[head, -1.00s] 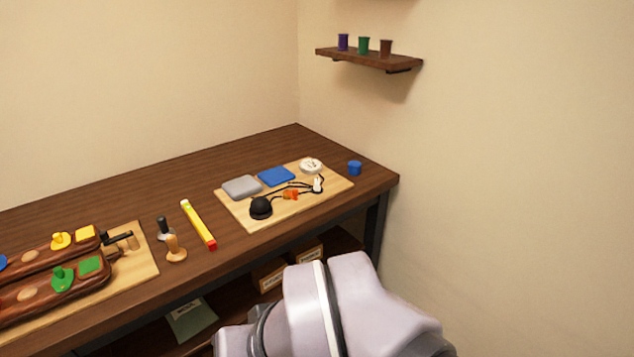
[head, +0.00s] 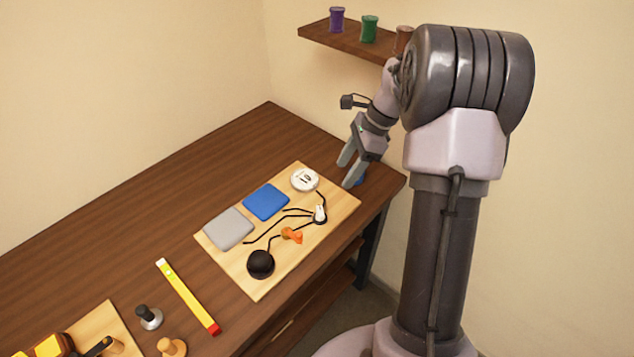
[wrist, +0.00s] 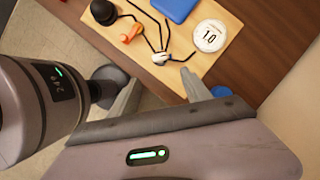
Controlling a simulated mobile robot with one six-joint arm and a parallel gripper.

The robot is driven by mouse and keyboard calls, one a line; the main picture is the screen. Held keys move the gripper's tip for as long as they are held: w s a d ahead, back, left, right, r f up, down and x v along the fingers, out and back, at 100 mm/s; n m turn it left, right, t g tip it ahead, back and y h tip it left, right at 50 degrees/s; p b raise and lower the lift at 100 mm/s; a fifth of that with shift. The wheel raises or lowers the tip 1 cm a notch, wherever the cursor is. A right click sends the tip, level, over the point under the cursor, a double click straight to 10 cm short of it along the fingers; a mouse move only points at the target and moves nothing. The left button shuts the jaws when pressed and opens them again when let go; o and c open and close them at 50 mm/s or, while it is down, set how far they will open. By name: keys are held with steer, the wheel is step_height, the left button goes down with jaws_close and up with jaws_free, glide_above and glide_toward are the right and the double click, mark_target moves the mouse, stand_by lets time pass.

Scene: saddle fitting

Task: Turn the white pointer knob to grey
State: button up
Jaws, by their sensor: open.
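The white pointer knob (head: 320,214) stands on the right part of a light wooden board (head: 254,288), where several black lines meet. It also shows in the wrist view (wrist: 160,58). I cannot tell which line its pointer faces. A grey pad (head: 229,229) and a blue pad (head: 266,202) lie along the board's far left side. My gripper (head: 345,174) is open and empty, above the board's right end and apart from the knob. In the wrist view its two fingers (wrist: 160,80) spread on either side, with the knob just beyond them.
On the board are a white round gauge (head: 305,180) reading 1.0 in the wrist view, an orange piece (head: 291,235) and a black dome (head: 261,264). A blue cup (wrist: 221,91) stands off its right end. A yellow bar (head: 187,297) lies to the left.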

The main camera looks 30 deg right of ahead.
mark_target(321, 209)
steer(key=b+x, duration=0.5)
steer(key=x, duration=1)
steer(key=shift+f, duration=0.3)
steer(key=shift+c, duration=0.3)
jaws_close()
steer(key=shift+r, duration=0.1)
